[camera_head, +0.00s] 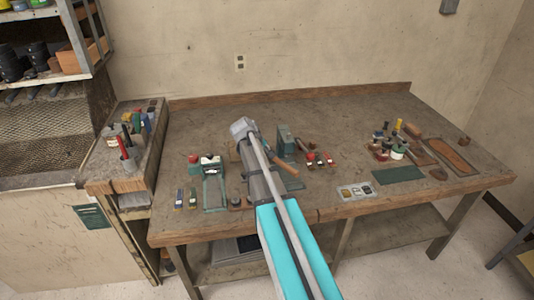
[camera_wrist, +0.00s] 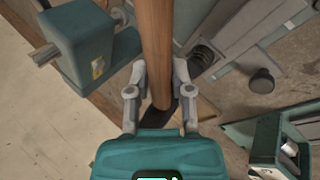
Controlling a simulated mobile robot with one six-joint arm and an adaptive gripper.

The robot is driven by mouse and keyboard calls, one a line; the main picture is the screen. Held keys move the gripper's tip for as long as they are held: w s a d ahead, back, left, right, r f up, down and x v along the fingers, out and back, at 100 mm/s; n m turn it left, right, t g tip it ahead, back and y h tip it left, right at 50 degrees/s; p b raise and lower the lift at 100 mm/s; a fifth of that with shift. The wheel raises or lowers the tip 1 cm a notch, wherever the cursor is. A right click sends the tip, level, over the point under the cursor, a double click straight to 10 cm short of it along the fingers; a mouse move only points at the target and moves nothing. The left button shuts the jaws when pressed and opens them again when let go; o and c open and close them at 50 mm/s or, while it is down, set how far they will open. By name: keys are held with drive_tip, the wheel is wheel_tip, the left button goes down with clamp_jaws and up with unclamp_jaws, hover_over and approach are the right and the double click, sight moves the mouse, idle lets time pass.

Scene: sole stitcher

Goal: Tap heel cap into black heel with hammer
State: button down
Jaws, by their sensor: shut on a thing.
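My gripper (camera_wrist: 159,68) is shut on a wooden handle, which I take to be the hammer's (camera_wrist: 157,40). The handle runs from the top edge of the wrist view down between the two fingers. In the head view, a brown length of the handle (camera_head: 292,183) sticks out to the right of my arm, over the front middle of the bench. The hammer's head cannot be made out clearly. A dark piece (camera_wrist: 185,108) lies just beside the handle's lower end in the wrist view; I cannot tell what it is. I cannot pick out the black heel or heel cap.
A teal machine (camera_head: 286,139) stands on the workbench (camera_head: 335,115) behind the handle. A teal block with a shaft (camera_wrist: 82,38) is close to the left finger. Small red-topped items (camera_head: 320,158) lie to the right. A green mat (camera_head: 399,175) lies farther right.

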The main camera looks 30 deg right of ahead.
drive_tip(key=shift+f+b, duration=1.7)
drive_tip(key=shift+f, duration=0.15)
drive_tip(key=shift+r, duration=0.1)
drive_tip(key=shift+r+p, duration=0.5)
drive_tip(key=shift+p, duration=0.2)
wheel_tip(320, 180, up, 3)
drive_tip(key=p, duration=0.3)
wheel_tip(320, 180, up, 5)
drive_tip(key=p, duration=0.5)
